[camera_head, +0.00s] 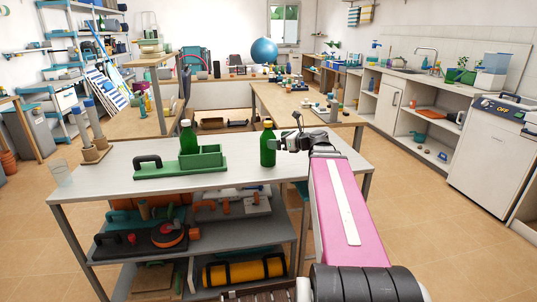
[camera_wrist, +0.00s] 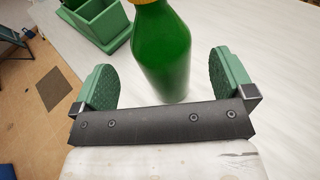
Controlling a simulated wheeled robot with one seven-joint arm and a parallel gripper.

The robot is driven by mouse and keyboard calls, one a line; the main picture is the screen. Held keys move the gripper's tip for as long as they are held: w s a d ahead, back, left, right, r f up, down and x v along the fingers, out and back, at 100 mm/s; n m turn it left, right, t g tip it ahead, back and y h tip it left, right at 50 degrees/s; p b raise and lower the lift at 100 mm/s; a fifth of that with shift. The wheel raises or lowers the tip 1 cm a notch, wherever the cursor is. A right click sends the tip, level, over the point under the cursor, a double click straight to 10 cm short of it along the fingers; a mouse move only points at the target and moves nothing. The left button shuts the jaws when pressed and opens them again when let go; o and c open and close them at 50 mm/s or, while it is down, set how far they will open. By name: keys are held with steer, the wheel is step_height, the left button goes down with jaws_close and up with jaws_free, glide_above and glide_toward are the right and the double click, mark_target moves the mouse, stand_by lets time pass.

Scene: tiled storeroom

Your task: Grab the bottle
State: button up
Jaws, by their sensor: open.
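A green bottle (camera_head: 268,146) stands upright on the grey-white table (camera_head: 115,160). It also shows in the wrist view (camera_wrist: 162,50), between the two green finger pads of my gripper (camera_wrist: 163,82). The jaws are open, with a gap visible on both sides of the bottle. In the head view my gripper (camera_head: 284,143) is at the bottle's right side. A second green bottle (camera_head: 188,138) stands further left, behind a green caddy (camera_head: 180,167).
The green caddy with a black handle is left of the near bottle and shows in the wrist view (camera_wrist: 98,22). A clear glass (camera_head: 61,172) stands at the table's left end. Shelves below hold tools and a yellow roll (camera_head: 243,271). Another table (camera_head: 290,99) is behind.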

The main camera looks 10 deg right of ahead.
steer(key=x, duration=0.5)
steer(key=shift+w+a+f, duration=0.15)
steer(key=shift+w+f, duration=0.05)
steer(key=shift+w, duration=0.1)
steer(key=c, duration=1.5)
steer(key=shift+c, duration=0.2)
steer(key=shift+r, duration=0.15)
